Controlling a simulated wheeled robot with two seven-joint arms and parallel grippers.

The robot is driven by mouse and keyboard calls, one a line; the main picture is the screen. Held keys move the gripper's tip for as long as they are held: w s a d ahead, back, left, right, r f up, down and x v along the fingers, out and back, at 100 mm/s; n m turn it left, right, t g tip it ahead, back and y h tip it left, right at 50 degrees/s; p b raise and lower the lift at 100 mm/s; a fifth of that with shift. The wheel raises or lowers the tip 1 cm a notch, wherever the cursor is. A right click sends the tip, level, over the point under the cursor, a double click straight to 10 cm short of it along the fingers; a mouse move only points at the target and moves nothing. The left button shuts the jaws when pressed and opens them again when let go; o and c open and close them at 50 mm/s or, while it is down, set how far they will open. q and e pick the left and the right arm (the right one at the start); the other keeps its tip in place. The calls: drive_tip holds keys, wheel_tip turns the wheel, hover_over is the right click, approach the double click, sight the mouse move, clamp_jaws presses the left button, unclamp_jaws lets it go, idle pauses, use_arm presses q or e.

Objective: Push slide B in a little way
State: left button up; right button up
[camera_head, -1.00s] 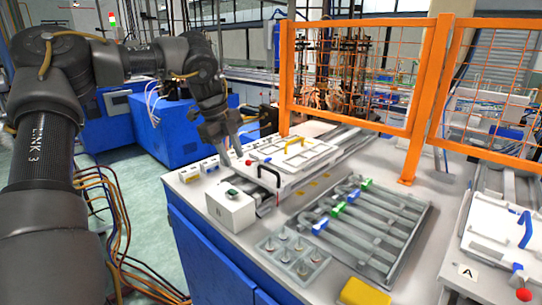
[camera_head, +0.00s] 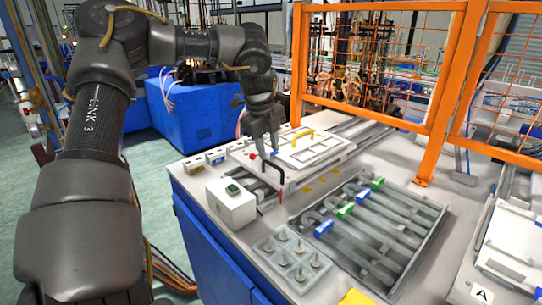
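The slide at the left rail, which I take to be slide B (camera_head: 322,152), is a flat white plate with a yellow handle (camera_head: 303,134) on top. A black handle (camera_head: 277,172) stands at its near end, with a red knob and a blue knob close by. No letter B is readable. My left gripper (camera_head: 264,150) points down at the slide's near left end, just behind the black handle. Its two fingers look apart, with nothing seen between them. Whether they touch the slide is unclear. My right gripper is out of view.
A white box (camera_head: 231,204) with a green button stands in front of the slide. A grey tray (camera_head: 425,222) of tubes with blue and green clips lies to its right. Orange mesh fencing (camera_head: 440,130) borders the back. A slide labelled A (camera_head: 512,245) is at far right.

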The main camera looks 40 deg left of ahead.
sight(271, 163)
use_arm(q)
drive_tip(key=shift+w+f, duration=0.2)
drive_tip(key=shift+f, duration=0.7)
drive_tip(key=shift+w+f, duration=0.15)
drive_tip(key=shift+f, duration=0.75)
drive_tip(key=shift+d, duration=0.1)
clamp_jaws()
